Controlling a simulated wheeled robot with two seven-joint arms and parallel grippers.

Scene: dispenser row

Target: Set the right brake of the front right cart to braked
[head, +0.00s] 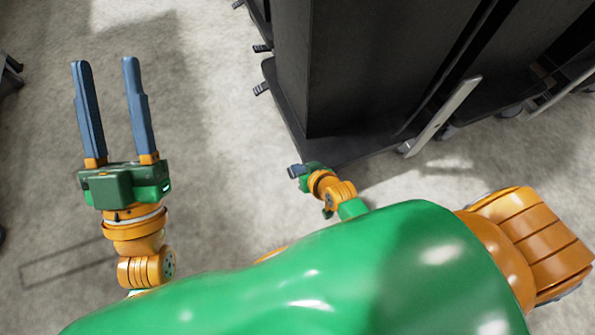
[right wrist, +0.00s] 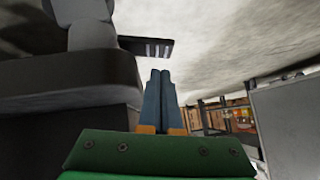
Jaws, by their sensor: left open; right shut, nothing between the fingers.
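A tall black cart (head: 360,70) stands on a dark base at the upper middle of the head view. Small dark brake pedals stick out from its base, one (head: 262,88) on the left edge. In the right wrist view, a dark pedal with pale stripes (right wrist: 147,47) juts from beside a grey caster (right wrist: 92,35), just beyond my fingertips; I cannot tell whether they touch. My right gripper (head: 296,170) is shut and empty, low by the cart's near corner; its fingers also show in the right wrist view (right wrist: 160,75). My left gripper (head: 103,65) is open and empty over bare floor at left.
More dark units stand to the right of the cart, with a pale panel edge (head: 443,115) between. The right wrist view shows shelving with orange items (right wrist: 240,117) and a grey panel (right wrist: 290,115). The grey floor (head: 210,140) between my left gripper and the cart is clear.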

